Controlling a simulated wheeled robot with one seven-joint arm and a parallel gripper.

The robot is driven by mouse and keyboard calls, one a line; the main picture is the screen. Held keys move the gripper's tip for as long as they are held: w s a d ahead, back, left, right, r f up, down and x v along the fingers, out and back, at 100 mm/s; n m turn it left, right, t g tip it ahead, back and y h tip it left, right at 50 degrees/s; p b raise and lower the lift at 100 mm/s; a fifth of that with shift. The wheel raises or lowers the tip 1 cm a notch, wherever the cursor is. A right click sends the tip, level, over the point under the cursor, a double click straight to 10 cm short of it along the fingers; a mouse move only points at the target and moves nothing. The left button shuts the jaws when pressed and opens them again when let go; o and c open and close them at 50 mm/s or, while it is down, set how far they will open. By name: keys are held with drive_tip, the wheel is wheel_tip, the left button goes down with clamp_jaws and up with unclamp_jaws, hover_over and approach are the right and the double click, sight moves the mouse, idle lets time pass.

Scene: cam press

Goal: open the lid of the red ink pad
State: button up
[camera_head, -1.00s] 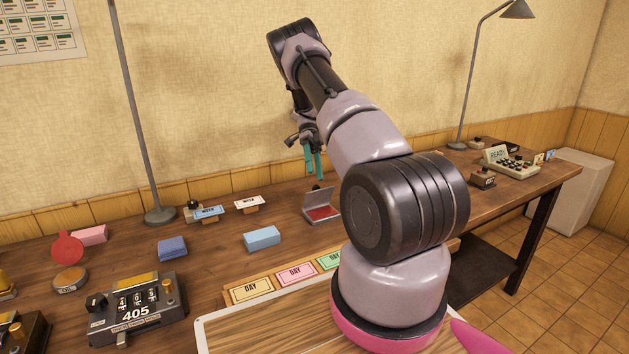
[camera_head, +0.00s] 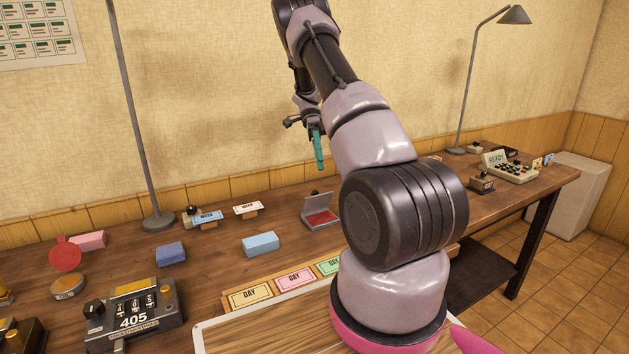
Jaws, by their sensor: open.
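The red ink pad (camera_head: 321,218) sits on the wooden table near the middle of the view. Its grey lid (camera_head: 317,202) stands raised at the back, and the red pad surface shows. My gripper (camera_head: 319,152) is in the air above and behind the ink pad, apart from it. Its teal fingers point down and overlap in this view; nothing shows between them. The right edge of the pad lies close to my arm in the picture.
A blue block (camera_head: 260,244) and a darker blue block (camera_head: 171,253) lie to the left. DAY cards (camera_head: 295,281) stand in front. A numbered machine (camera_head: 135,315) stands front left.

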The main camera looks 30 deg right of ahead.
sight(316, 199)
drive_tip(key=f+n+t, duration=0.3)
drive_tip(key=n, duration=0.4)
drive_tip(key=a+f+n+t+h, duration=0.1)
drive_tip(key=f+n+t, duration=0.2)
drive_tip(key=n, duration=0.5)
drive_tip(key=f+n+t+h, duration=0.1)
drive_tip(key=f+n+t, duration=0.2)
drive_tip(key=n, duration=0.5)
drive_tip(key=shift+s+a+f, duration=0.15)
drive_tip(key=shift+a+f, duration=0.25)
clamp_jaws()
idle(0.4)
